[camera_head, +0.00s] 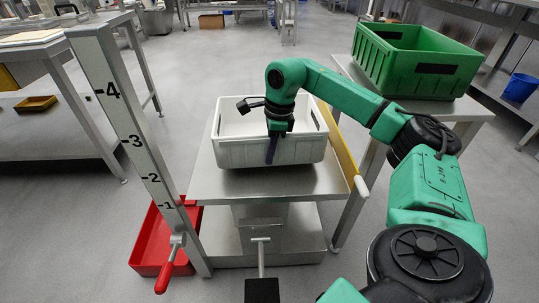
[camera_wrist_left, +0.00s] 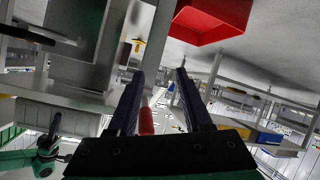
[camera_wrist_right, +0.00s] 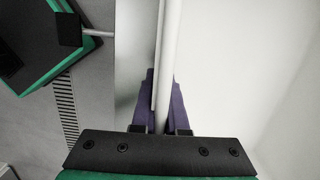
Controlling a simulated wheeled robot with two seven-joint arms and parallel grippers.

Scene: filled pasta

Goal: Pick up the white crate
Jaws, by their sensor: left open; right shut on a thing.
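The white crate (camera_head: 245,153) stands upright on a steel stand (camera_head: 215,184) in the middle of the head view. My right gripper (camera_head: 272,150) points down over the crate's near wall. In the right wrist view its two fingers (camera_wrist_right: 163,90) are shut on the white wall, one on each side, with the pale crate interior to the right. My left gripper (camera_wrist_left: 160,75) shows only in the left wrist view. Its fingers are apart, with nothing gripped between them, and a red handle (camera_wrist_left: 146,121) shows beyond them.
A green crate (camera_head: 415,62) stands on a table at the back right. A yellow bar (camera_head: 338,145) runs along the stand's right side. A numbered post (camera_head: 128,130) and a red bin (camera_head: 153,240) stand left of the stand. A steel table is at the far left.

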